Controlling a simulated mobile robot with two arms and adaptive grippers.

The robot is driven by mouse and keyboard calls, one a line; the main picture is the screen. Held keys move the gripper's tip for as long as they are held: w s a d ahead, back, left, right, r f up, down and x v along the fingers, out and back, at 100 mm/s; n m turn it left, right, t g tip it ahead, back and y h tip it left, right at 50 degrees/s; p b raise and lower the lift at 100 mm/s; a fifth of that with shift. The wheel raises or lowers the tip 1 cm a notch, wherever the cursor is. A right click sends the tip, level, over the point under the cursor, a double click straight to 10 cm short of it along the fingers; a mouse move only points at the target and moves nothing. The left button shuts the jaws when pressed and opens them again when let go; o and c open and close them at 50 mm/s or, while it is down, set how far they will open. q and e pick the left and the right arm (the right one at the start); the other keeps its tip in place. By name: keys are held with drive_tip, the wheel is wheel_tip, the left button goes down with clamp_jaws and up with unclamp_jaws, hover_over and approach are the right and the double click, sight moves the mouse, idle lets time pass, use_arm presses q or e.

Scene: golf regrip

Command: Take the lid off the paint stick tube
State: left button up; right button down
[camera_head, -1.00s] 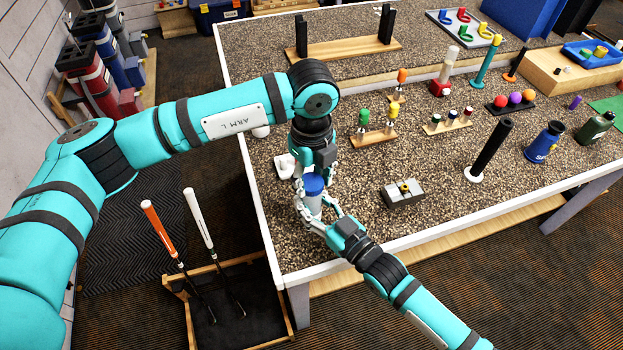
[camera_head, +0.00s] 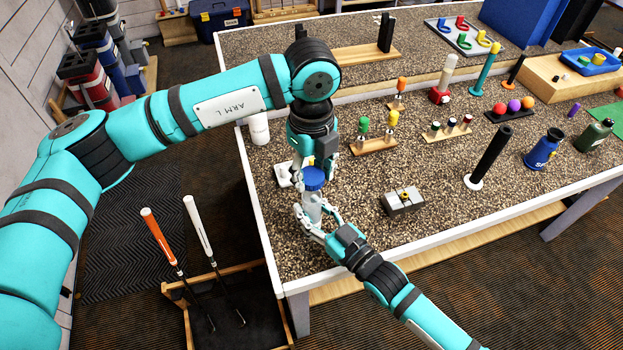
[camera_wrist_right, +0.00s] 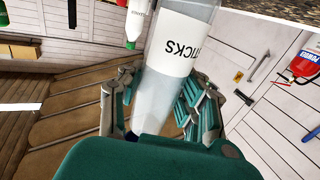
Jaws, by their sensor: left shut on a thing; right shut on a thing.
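The paint stick tube (camera_head: 312,207) is a clear cylinder, upright at the left part of the bench. Its blue lid (camera_head: 314,178) shows above it; I cannot tell whether there is a gap between them. My left gripper (camera_head: 316,172) points down from above and is shut on the lid, its fingers partly hidden. My right gripper (camera_head: 318,222) reaches in from the lower right and is shut on the tube's body. In the right wrist view the tube (camera_wrist_right: 164,85) lies between the fingers, with a white label reading "STICKS" upside down.
A grey block (camera_head: 403,202) stands right of the tube and a black post (camera_head: 490,157) farther right. Small wooden stands with coloured pieces (camera_head: 375,146) are behind. A white cup (camera_head: 259,128) is near the bench's left edge. Bare bench lies between them.

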drive_tip(key=c, duration=0.8)
unclamp_jaws()
drive_tip(key=shift+c, duration=0.2)
